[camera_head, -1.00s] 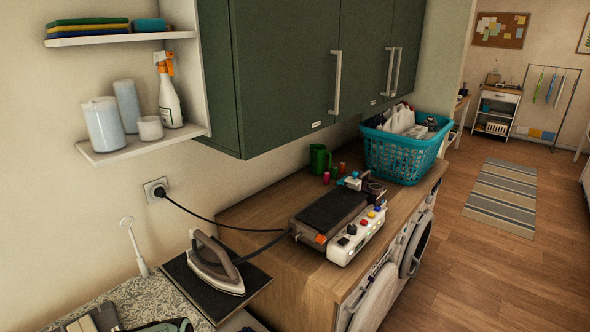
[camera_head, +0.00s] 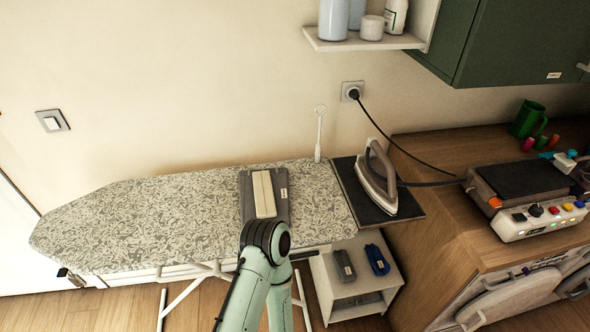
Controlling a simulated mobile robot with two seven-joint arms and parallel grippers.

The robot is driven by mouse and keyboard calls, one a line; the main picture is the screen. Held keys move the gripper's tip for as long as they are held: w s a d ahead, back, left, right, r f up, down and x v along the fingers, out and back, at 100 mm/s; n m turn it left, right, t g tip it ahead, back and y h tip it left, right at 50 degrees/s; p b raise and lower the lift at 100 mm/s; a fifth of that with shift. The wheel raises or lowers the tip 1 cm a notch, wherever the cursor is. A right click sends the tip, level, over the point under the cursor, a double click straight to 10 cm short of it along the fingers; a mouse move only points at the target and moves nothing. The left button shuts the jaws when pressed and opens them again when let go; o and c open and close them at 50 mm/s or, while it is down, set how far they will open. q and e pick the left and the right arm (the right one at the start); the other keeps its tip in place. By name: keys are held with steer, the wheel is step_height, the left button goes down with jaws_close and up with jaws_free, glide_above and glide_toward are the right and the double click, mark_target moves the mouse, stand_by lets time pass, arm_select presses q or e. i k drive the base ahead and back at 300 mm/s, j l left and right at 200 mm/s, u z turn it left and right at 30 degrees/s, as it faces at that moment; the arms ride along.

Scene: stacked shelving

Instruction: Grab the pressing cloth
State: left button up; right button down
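A flat dark grey piece (camera_head: 282,190) with a small label lies on the patterned ironing board (camera_head: 130,220). A cream strip (camera_head: 264,193) lies along its middle. It looks like folded cloth, but I cannot tell for sure that it is the pressing cloth. A bent pale green arm of mine (camera_head: 265,280) comes up from the bottom edge, its dark joint just in front of the grey piece and overlapping its near edge in the picture. Neither gripper shows.
A low white stand (camera_head: 358,312) holds a grey item (camera_head: 343,265) and a blue one (camera_head: 377,260). A wooden counter (camera_head: 440,150) is at right.

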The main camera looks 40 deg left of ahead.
mark_target(264, 203)
steer(key=u, duration=1.65)
steer(key=l+u, duration=0.55)
steer(key=u, duration=0.2)
steer(key=i+l, duration=0.05)
